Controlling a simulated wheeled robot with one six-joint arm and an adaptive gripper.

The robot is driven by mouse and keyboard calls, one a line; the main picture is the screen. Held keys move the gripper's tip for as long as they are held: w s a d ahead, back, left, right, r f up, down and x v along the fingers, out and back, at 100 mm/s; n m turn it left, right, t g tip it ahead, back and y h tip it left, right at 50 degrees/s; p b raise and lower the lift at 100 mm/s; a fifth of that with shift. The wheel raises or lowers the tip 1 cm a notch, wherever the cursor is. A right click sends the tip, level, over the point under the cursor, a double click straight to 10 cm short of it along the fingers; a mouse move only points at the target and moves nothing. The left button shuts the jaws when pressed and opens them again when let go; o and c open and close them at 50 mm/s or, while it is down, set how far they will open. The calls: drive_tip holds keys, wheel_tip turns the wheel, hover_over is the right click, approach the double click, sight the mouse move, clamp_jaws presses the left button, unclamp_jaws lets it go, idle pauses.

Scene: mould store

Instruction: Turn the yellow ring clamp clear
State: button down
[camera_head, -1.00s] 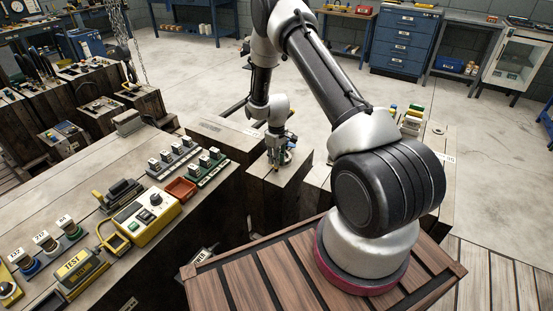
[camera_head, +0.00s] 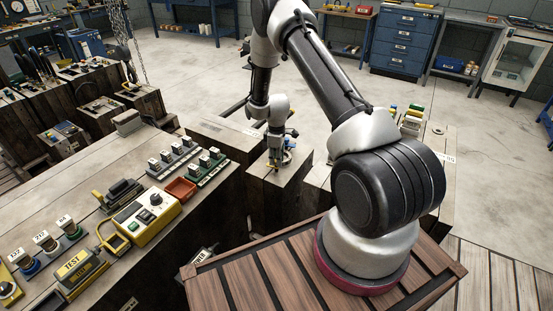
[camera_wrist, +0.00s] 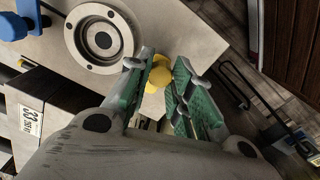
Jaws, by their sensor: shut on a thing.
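My gripper (camera_wrist: 163,82) has its green-padded fingers on either side of a yellow knobbed part (camera_wrist: 159,76), which I take for the yellow ring clamp, and is shut on it. The fingers cover part of the yellow piece. To its left in the wrist view is a round grey metal flange (camera_wrist: 103,41) with a dark central hole and small holes round its rim. In the head view my gripper (camera_head: 273,162) is low over the top of a wooden block (camera_head: 290,177). The clamp is too small there to make out clearly.
A blue clamp-like part (camera_wrist: 33,15) sits by the flange. Left in the head view is a bench (camera_head: 150,165) with a yellow control box (camera_head: 148,216), a red tray (camera_head: 181,189) and racks of labelled plugs. Open floor lies behind the block.

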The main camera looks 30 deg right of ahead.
drive_tip(key=c, duration=1.2)
unclamp_jaws()
drive_tip(key=shift+c, duration=0.2)
wheel_tip(320, 180, up, 12)
